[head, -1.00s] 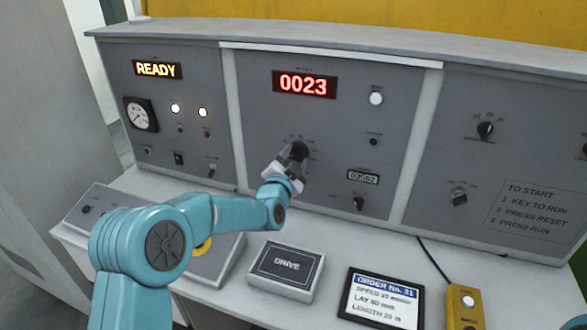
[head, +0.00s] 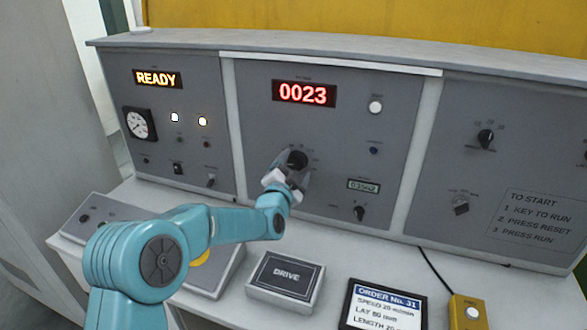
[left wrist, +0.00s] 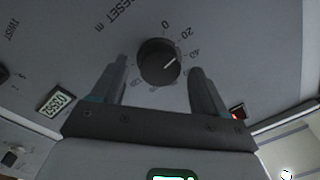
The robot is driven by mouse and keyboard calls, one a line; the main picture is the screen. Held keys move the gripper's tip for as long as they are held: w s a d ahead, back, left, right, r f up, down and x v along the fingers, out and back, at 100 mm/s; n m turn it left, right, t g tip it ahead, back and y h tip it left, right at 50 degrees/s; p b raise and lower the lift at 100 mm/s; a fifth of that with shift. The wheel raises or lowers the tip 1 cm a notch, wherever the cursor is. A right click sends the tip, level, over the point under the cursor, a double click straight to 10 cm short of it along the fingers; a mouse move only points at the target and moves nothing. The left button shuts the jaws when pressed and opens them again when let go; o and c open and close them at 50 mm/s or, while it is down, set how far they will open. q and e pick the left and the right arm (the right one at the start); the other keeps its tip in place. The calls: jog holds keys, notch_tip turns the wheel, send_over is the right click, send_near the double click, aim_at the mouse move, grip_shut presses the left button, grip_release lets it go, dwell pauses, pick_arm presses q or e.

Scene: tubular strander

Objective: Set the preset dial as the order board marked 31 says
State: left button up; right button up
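The preset dial (head: 297,159) is a round black knob on the middle grey panel, below the red 0023 display (head: 304,93). My left gripper (head: 288,170) is open at the dial, one finger on each side, with gaps between fingers and knob. The order board (head: 383,308) lies on the desk, headed Order No. 31. It reads speed 20 m/min; its lay line is blurred and its length value is partly cut off. My right gripper is not in view.
A small counter (head: 363,186) and a small black knob (head: 359,213) sit right of the dial. A box marked DRIVE (head: 285,275) stands on the desk under my left arm. A yellow pendant (head: 467,312) with a cable is at right.

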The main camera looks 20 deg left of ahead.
pick_arm(q)
jog(key=s+b, duration=0.4)
jog(key=s, duration=1.2)
jog(key=shift+s+f, duration=0.2)
jog(key=shift+f, duration=0.1)
jog(key=shift+d, duration=0.1)
